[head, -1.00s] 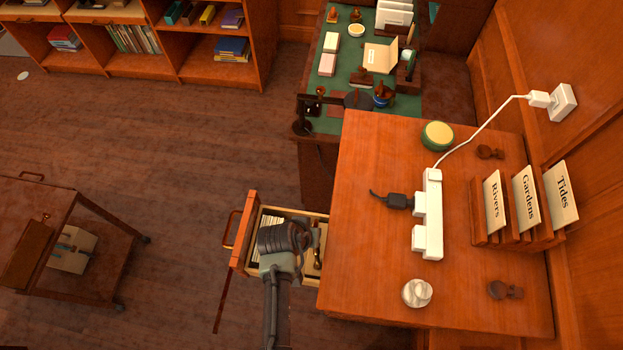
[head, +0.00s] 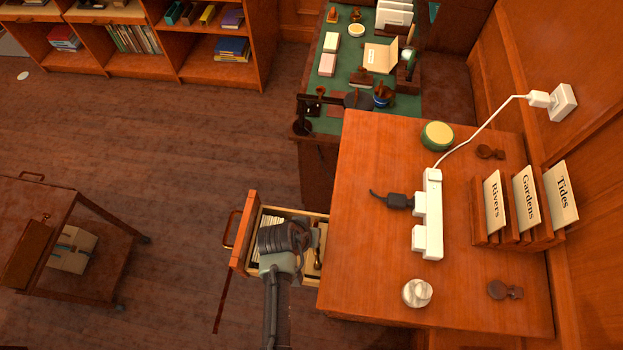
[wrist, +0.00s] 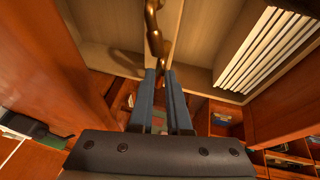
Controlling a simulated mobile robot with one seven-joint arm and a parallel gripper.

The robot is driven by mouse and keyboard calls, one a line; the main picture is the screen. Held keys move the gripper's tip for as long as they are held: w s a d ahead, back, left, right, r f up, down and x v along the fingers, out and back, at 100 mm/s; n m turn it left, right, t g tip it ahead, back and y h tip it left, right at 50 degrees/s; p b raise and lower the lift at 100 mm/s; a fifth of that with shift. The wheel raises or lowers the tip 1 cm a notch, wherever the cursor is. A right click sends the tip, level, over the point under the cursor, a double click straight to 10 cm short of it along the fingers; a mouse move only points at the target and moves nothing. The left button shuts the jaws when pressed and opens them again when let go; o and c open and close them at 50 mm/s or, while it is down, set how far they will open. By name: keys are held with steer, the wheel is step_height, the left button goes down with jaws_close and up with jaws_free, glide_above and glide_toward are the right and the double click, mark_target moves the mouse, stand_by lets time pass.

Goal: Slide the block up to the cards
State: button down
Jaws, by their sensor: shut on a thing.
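The cards (wrist: 268,48) stand as a white row in the open drawer (head: 239,262), at the right of the wrist view; they also show at the drawer's left end in the head view (head: 270,222). My gripper (wrist: 163,72) is inside the drawer, its two blue-grey fingers shut on a curved brass piece (wrist: 154,32). The brass piece seems to belong to the block, a pale wooden part (wrist: 205,42), but their join is not clear. A gap of bare drawer separates my fingers from the cards. My gripper's body hides the drawer's middle in the head view.
A wooden trolley (head: 100,215) stands at left. Floor between is free.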

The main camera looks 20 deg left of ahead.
steer(key=a, duration=0.2)
steer(key=s+a+b, duration=0.1)
steer(key=a, duration=0.2)
steer(key=s+a, duration=0.1)
steer(key=a, duration=0.1)
steer(key=shift+s+a, duration=0.1)
steer(key=shift+a, duration=0.25)
steer(key=c, duration=0.9)
jaws_free()
steer(key=shift+o, duration=0.2)
steer(key=shift+r, duration=0.1)
steer(key=d+b+v, duration=0.1)
steer(key=v, duration=1.1)
steer(key=shift+s+a+r, duration=0.2)
steer(key=shift+a+r, duration=0.2)
steer(key=shift+a, duration=0.1)
